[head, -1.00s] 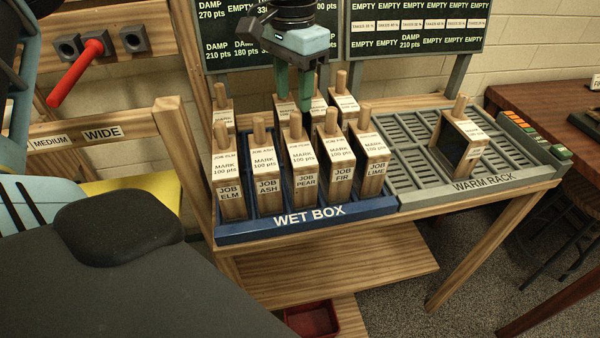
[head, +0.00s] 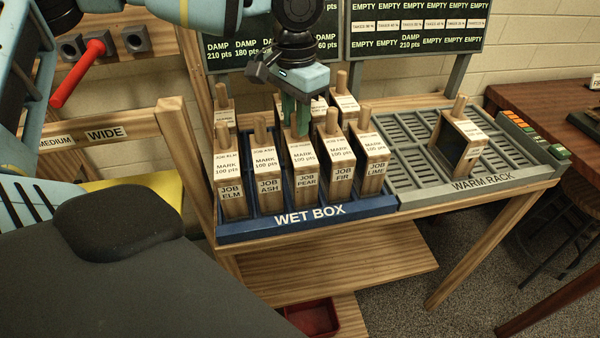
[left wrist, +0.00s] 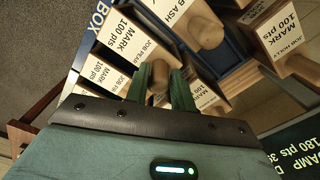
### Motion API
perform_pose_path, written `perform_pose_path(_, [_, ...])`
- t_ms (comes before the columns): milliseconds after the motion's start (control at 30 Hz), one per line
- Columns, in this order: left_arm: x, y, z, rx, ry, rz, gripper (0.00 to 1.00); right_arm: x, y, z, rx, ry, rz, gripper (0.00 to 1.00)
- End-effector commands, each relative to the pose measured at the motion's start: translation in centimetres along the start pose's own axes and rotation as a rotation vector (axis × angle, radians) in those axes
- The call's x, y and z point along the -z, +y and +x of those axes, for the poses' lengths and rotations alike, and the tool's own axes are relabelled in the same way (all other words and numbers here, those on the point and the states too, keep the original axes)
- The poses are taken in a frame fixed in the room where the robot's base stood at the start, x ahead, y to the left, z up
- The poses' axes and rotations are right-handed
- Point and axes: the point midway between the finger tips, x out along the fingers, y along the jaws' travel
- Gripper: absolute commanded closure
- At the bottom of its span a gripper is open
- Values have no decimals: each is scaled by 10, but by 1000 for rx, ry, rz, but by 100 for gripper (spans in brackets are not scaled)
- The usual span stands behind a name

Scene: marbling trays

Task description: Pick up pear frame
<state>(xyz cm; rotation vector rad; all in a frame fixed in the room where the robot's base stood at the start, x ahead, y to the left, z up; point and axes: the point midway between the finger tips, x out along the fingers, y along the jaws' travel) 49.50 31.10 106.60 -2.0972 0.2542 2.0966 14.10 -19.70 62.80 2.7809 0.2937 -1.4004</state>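The pear frame (head: 305,182) stands upright in the wet box (head: 312,214), in the middle of the front row, labelled JOB PEAR. Its top label also shows in the left wrist view (left wrist: 132,38). My left gripper (head: 296,130) points down over it, hiding its peg in the head view. In the left wrist view, the fingertips (left wrist: 162,88) stand on both sides of the pear frame's wooden peg. The gap beside the peg is very small, and I cannot tell whether they press on it. My right gripper is not in view.
The ash frame (head: 268,187) and fir frame (head: 342,173) stand close on either side. The elm (head: 231,200) and lime (head: 373,170) frames are farther out, with more frames behind. The warm rack (head: 420,184) holds one dark-faced frame (head: 456,140) and many free slots.

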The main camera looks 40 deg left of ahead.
Motion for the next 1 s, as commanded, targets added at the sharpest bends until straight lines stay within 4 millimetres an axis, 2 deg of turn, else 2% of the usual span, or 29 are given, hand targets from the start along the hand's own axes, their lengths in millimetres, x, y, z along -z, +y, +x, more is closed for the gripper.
perform_pose_path(33, [0, 0, 0, 0, 0, 0, 82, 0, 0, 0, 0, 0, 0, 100])
perform_pose_path(167, [0, 0, 0, 0, 0, 0, 100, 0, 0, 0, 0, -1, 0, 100])
perform_pose_path(633, [0, 0, -6, 1, 2, 0, 100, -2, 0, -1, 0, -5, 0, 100])
perform_pose_path(767, [1, 0, -25, 1, 4, -1, 100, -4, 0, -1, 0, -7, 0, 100])
perform_pose_path(1000, [1, 0, -70, 2, 5, -1, 100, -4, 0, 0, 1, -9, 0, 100])
